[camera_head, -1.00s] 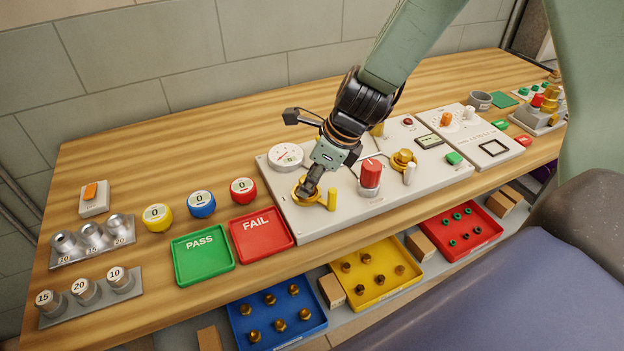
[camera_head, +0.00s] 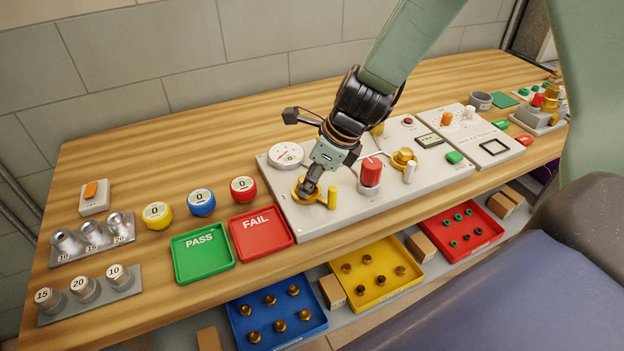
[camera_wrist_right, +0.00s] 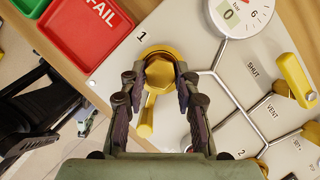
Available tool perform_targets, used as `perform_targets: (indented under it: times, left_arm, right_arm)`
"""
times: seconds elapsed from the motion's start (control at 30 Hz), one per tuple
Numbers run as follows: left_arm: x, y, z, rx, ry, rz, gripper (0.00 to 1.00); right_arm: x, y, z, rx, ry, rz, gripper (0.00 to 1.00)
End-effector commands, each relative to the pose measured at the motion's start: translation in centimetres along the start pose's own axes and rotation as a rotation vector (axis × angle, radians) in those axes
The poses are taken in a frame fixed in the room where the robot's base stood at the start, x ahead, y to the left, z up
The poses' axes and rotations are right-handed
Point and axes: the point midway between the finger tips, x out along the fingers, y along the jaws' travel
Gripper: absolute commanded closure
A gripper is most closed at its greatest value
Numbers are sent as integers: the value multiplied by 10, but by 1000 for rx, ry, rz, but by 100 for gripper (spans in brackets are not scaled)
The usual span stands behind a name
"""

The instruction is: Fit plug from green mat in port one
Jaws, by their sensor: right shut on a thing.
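My right gripper (camera_head: 309,187) reaches down to port one at the left end of the pale test panel (camera_head: 375,203). In the right wrist view, the fingers of my right gripper (camera_wrist_right: 153,88) are shut on a brass hex plug (camera_wrist_right: 160,72), one on each side. The plug is at the brass ring of port one (camera_wrist_right: 158,51), beside the printed 1. The fingers hide how deep it sits. A yellow lever (camera_wrist_right: 147,118) stands right beside it. The small green mat (camera_head: 503,100) at the far right looks bare. My left gripper is out of view.
A pressure gauge (camera_head: 286,155) is behind the gripper, and a red-topped knob (camera_head: 371,171) to its right. A second brass port (camera_head: 403,160) is farther right. Red FAIL (camera_head: 262,231) and green PASS (camera_head: 203,251) trays lie left, both empty.

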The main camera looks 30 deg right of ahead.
Motion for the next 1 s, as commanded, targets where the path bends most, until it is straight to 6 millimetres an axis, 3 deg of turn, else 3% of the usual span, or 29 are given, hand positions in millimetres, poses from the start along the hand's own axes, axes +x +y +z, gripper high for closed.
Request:
perform_targets:
  times: [0.03,0.4,0.43,0.73,1.0]
  left_arm:
    - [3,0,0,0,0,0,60]
    - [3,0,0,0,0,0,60]
    - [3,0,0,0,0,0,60]
    - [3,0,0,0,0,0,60]
    - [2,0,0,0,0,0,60]
  right_arm:
    - [10,9,-11,3,21,23,100]
    - [10,9,-11,3,21,23,100]
    - [10,9,-11,3,21,23,68]
    - [10,9,-11,4,21,24,42]
    - [9,9,-11,4,20,22,42]
